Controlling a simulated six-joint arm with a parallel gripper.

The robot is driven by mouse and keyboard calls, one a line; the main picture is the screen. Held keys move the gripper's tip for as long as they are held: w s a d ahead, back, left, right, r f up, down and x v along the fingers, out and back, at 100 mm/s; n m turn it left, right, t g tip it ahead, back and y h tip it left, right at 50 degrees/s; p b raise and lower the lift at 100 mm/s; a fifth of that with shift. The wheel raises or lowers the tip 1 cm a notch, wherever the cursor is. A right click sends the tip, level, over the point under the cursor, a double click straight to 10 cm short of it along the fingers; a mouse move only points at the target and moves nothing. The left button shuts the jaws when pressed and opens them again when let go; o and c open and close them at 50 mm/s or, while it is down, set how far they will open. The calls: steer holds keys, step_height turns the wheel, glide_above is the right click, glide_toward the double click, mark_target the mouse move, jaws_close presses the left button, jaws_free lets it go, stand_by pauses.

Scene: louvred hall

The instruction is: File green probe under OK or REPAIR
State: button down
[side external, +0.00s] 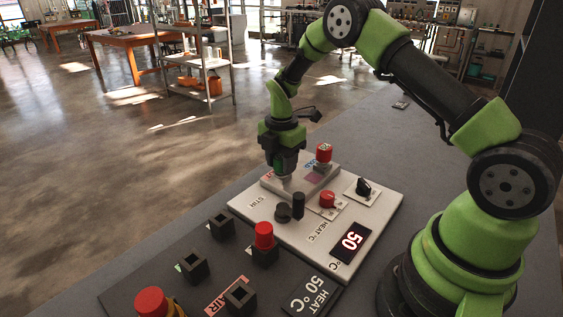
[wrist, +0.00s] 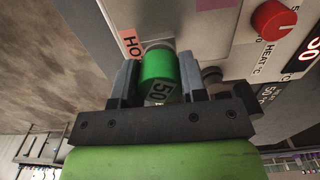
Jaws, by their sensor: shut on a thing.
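My gripper (side external: 281,163) is shut on the green probe (wrist: 160,76), a short cylinder with a white label reading 50. In the side view the probe (side external: 280,163) is mostly hidden between the fingers, over the raised light block on the stirrer-heater. Its far end is close to the block by a pink label starting "HO" (wrist: 131,43); I cannot tell whether it sits in a hole. The dark board (side external: 140,287) at the lower left has empty black square sockets (side external: 222,227) (side external: 194,267) (side external: 240,298). A pink label ending "AIR" (side external: 222,293) and a green mark (side external: 178,267) lie there.
A red probe (side external: 264,235) stands in a socket on the board. Another red-topped piece (side external: 324,153) stands on the block. The heater has a display reading 50 (side external: 351,242), a red knob (side external: 328,199) and a black peg (side external: 298,205). A red button (side external: 151,301) stands at lower left.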

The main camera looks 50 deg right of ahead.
steer(key=shift+r, duration=0.2)
steer(key=shift+r, duration=4.9)
steer(key=s+a+n, duration=0.2)
steer(key=a+n, duration=0.1)
steer(key=a, duration=1.1)
steer(key=s+a+n, duration=0.2)
steer(key=a+n, duration=0.1)
steer(key=a, duration=1.1)
step_height(320, 180, down, 6)
steer(key=shift+w+d, duration=0.2)
steer(key=shift+w, duration=0.05)
